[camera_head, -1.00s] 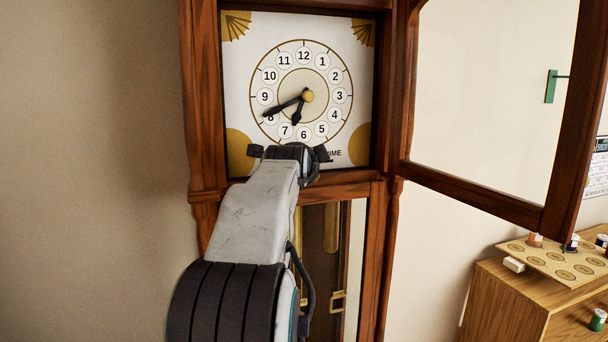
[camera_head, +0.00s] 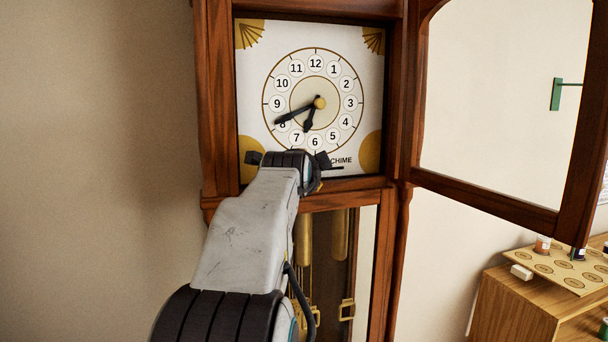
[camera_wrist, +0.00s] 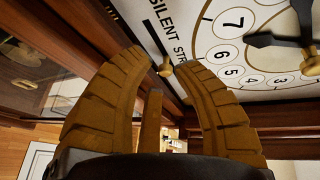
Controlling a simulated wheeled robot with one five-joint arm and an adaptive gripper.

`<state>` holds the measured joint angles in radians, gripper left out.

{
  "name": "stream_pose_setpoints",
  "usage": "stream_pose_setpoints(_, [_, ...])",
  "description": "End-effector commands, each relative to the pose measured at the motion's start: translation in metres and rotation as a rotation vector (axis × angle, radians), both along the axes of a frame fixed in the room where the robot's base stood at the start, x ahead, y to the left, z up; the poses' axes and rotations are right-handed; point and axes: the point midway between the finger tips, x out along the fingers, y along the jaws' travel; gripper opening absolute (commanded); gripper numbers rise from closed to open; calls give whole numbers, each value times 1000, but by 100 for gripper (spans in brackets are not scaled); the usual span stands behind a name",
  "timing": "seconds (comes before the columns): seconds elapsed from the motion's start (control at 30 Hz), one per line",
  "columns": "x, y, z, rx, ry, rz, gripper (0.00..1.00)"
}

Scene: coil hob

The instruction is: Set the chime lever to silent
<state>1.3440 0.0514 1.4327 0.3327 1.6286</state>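The clock dial (camera_head: 348,70) is in the head view, with the word CHIME at its lower right. In the wrist view the words SILENT and STR..., cut off by a finger, run along a slot in the dial's lower edge (camera_wrist: 205,72). The chime lever's small brass knob (camera_wrist: 166,69) shows between my fingertips, near the start of STR. My gripper (camera_wrist: 160,62) is open, one finger on each side of the knob. I cannot tell whether either touches it. In the head view my gripper (camera_head: 288,160) hides the knob and most of the labels.
The glazed clock door (camera_head: 490,200) stands open to the right. The wooden case frame (camera_head: 218,100) borders the dial closely. Weights (camera_head: 341,235) hang below. A wooden cabinet (camera_head: 510,310) with a board of small jars (camera_head: 560,268) stands at the lower right.

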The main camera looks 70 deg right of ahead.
Motion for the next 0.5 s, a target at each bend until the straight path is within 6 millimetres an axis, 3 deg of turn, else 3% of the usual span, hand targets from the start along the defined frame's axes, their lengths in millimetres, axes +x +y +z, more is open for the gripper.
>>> stream_pose_setpoints(0.2, [-8,37,10,-2,0,2,27])
stream_pose_setpoints(0.5, [-16,74,19,0,1,3,27])
